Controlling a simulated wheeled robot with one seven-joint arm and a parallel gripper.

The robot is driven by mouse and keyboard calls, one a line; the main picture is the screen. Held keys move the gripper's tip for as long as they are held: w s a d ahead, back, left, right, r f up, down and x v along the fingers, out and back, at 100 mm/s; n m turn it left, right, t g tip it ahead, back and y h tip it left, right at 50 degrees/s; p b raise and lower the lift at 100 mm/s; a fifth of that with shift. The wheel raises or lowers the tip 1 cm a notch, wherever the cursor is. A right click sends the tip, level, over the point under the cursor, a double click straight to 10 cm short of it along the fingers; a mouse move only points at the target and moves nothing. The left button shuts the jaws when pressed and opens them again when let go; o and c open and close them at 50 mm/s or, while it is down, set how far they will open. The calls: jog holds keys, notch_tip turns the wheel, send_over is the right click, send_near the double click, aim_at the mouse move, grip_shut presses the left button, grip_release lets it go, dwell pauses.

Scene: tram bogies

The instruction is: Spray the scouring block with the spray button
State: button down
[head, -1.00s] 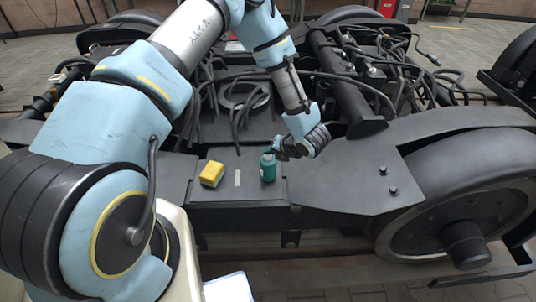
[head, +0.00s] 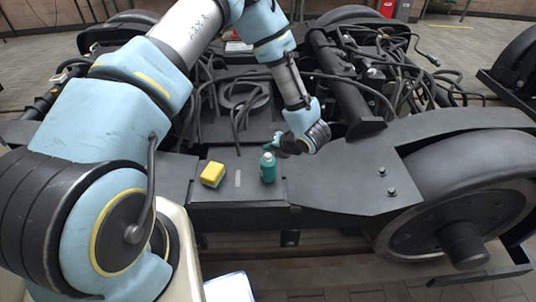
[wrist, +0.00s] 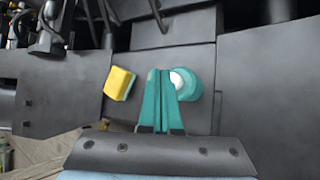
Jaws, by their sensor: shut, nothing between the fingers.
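The scouring block (head: 212,174), yellow with a darker side, lies on the flat black plate of the bogie. It also shows in the wrist view (wrist: 119,83), left of my fingers. A teal spray bottle (head: 268,172) stands upright to its right, its pale button on top. In the wrist view the bottle (wrist: 191,88) is just right of my fingertips, which partly overlap the button. My gripper (head: 276,143) is shut and empty, its teal fingers above the bottle's top. It also shows in the wrist view (wrist: 160,74). A gap appears between fingers and button.
Cables and hoses (head: 240,105) crowd the bogie behind. A thick black beam (head: 345,90) rises behind my gripper. A large wheel (head: 460,195) stands at the right. The plate's front edge is close to the bottle.

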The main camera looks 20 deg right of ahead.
aim_at(269, 156)
notch_tip(269, 156, up, 5)
jog(key=p, duration=0.3)
dwell(0.9)
jog(key=shift+w+r, duration=0.15)
jog(key=shift+w, duration=0.05)
jog(key=w+a+r+m+g+h, duration=0.1)
jog(key=w+a+r+m+h, duration=0.25)
jog(key=r+m, duration=0.4)
jog(key=w+a+r+m+g+h, duration=0.1)
jog(key=w+a+r+m+h, duration=0.2)
jog(key=r+m, duration=0.4)
jog(key=s+a+r+m+g+y, duration=0.1)
jog(key=s+a+r+m, duration=0.1)
jog(key=s+a+m, duration=0.2)
jog(key=s+a+r+m+g+y, duration=0.1)
jog(key=s+a+m, duration=0.4)
jog(key=a, duration=0.6)
jog(key=s+a+r+m+g+y, duration=0.1)
jog(key=s+a+r+m+g, duration=0.2)
jog(key=s+a+r+m, duration=0.2)
jog(key=a+m, duration=0.3)
jog(key=shift+r, duration=0.25)
